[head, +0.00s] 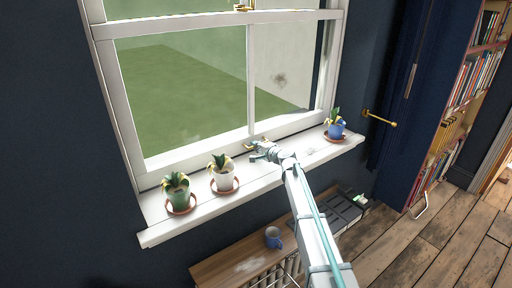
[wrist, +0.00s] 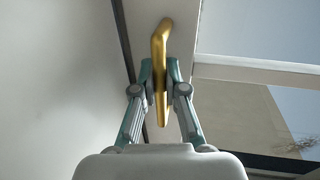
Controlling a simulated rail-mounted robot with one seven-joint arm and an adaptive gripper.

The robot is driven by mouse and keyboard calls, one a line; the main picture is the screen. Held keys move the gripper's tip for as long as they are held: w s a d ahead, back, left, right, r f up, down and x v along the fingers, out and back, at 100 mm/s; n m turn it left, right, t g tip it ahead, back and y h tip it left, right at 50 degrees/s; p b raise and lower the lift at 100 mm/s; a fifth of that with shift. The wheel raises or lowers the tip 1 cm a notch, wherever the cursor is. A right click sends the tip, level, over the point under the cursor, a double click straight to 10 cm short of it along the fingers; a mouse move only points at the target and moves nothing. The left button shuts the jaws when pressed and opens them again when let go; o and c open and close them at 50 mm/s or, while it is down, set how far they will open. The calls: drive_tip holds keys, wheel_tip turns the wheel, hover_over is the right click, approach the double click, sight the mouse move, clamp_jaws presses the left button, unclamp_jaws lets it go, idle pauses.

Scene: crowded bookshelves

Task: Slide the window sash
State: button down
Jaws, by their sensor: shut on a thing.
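The white window sash (head: 197,154) fills the upper middle of the head view. Its lower edge is close to the white sill. A gold handle (wrist: 160,60) sits on the sash's bottom rail in the wrist view. In the head view the handle (head: 257,141) shows small near the rail's middle. My gripper (head: 253,151) is at this handle, just above the sill. In the wrist view my gripper (wrist: 160,82) has its two fingers on either side of the handle, shut on it. The fingertips' exact contact is partly hidden in the head view.
On the sill (head: 205,208) stand a green potted plant (head: 178,193), a white potted plant (head: 222,174) and a blue potted plant (head: 335,128). Below is a wooden shelf (head: 225,268) with a blue mug (head: 273,238). A gold latch (head: 243,6) is at the top.

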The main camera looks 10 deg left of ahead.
drive_tip(key=shift+r, duration=0.1)
drive_tip(key=p, duration=0.3)
approach(249, 124)
drive_tip(key=x, duration=0.2)
drive_tip(key=r+x, duration=0.1)
drive_tip(key=x, duration=0.1)
drive_tip(key=shift+w+a+f, duration=0.1)
drive_tip(key=shift+w+f, duration=0.05)
drive_tip(key=shift+f, duration=0.15)
drive_tip(key=shift+b, duration=0.3)
drive_tip(key=c, duration=1.2)
unclamp_jaws()
drive_tip(key=shift+f, duration=0.1)
drive_tip(key=v, duration=1.2)
